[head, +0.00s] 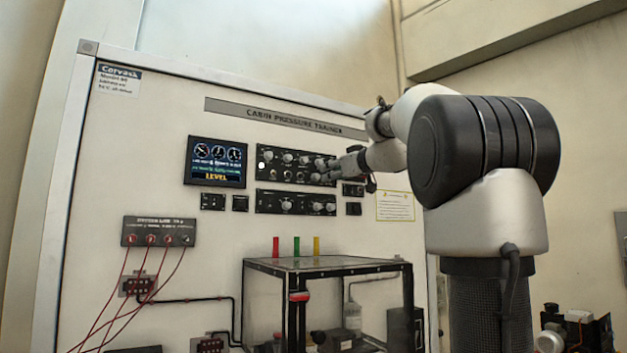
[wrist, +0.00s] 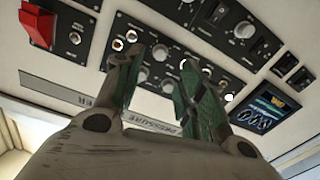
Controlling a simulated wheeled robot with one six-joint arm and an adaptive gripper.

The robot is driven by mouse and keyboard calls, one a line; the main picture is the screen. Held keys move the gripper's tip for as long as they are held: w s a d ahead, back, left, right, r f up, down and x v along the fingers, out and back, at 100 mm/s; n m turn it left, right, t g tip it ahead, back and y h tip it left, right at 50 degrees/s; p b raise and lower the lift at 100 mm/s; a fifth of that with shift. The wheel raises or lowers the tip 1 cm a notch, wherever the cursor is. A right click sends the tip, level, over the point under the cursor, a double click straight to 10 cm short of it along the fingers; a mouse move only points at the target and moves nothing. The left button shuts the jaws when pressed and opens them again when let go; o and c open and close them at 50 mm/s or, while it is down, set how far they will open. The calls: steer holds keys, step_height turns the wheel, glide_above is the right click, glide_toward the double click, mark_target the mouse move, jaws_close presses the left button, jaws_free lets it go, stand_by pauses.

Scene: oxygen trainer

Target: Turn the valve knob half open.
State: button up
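The white training panel carries an upper black control strip (head: 285,160) with several round grey knobs and switches; which one is the valve knob cannot be read. My gripper (head: 345,165) is at the right end of this strip and partly covers it. In the wrist view my gripper (wrist: 158,60) is open, with its two green-faced fingers apart. A pale round knob (wrist: 160,52) shows in the gap between the fingertips, with more knobs on both sides. Whether the fingers touch it cannot be told.
A lower black strip (head: 290,203) with knobs sits below. A lit display (head: 216,162) is to the left. A red guarded switch (wrist: 38,24) shows in the wrist view. A black-framed clear box (head: 330,266) juts out below the strips, with red, green and yellow posts behind.

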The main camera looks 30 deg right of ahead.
mark_target(318, 177)
steer(key=w, duration=0.7)
steer(key=shift+w+a, duration=0.3)
steer(key=shift+w, duration=0.1)
jaws_close()
